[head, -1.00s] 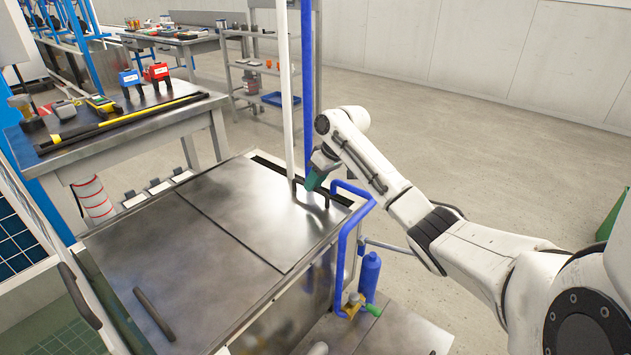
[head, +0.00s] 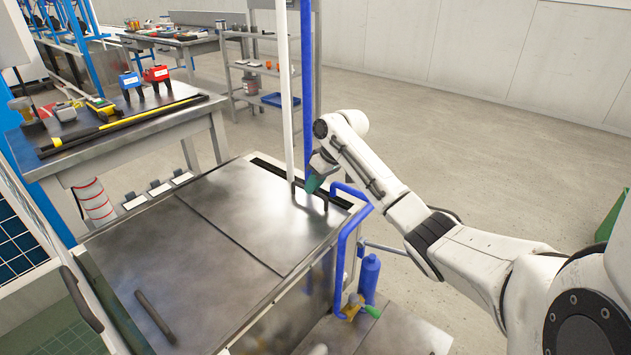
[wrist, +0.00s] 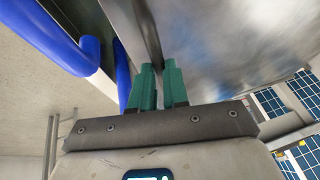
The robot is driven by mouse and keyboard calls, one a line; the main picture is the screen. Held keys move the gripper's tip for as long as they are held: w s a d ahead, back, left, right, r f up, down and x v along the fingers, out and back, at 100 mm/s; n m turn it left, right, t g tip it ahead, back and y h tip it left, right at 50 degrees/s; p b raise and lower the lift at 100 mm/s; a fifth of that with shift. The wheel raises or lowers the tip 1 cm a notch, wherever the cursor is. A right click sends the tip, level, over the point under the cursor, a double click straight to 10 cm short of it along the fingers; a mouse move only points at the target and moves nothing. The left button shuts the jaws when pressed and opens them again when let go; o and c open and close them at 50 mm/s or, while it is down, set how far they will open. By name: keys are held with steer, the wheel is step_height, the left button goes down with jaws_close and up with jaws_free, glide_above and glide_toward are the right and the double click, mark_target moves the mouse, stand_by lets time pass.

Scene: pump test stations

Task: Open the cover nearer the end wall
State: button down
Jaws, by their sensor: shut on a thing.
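The steel tank (head: 318,285) has two flat metal covers with a seam between them. The far cover (head: 245,205), on the side towards the pale wall, lies level and looks closed. Its black bar handle (head: 326,204) stands near its right edge. My gripper (head: 312,184) is at this handle, its green fingers shut on it. In the wrist view the dark handle (wrist: 150,35) runs up from between the green fingers (wrist: 159,88). The fingers hide part of the handle in the head view. The near cover (head: 185,250) is also flat, with its own handle (head: 154,314).
A blue bent pipe (head: 343,250) rises close beside my gripper, and also shows in the wrist view (wrist: 60,45). White and blue upright posts (head: 307,90) stand just behind the handle. A tool bench (head: 110,142) is at left. Open floor (head: 450,125) lies right and behind.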

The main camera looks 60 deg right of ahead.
steer(key=shift+w+a+r+p, duration=0.15)
steer(key=shift+a+r+p, duration=0.1)
steer(key=shift+a+p, duration=0.35)
steer(key=p, duration=1.5)
glide_above(263, 243)
steer(key=d, duration=0.2)
steer(key=shift+s+a+f, duration=0.15)
steer(key=shift+s+a, duration=0.05)
steer(key=shift+a, duration=0.05)
steer(key=shift+w+a+f, duration=0.1)
steer(key=shift+w+a, duration=0.15)
steer(key=shift+a, duration=0.5)
steer(key=c, duration=1.1)
jaws_free()
steer(key=p+v, duration=0.1)
steer(key=v, duration=1)
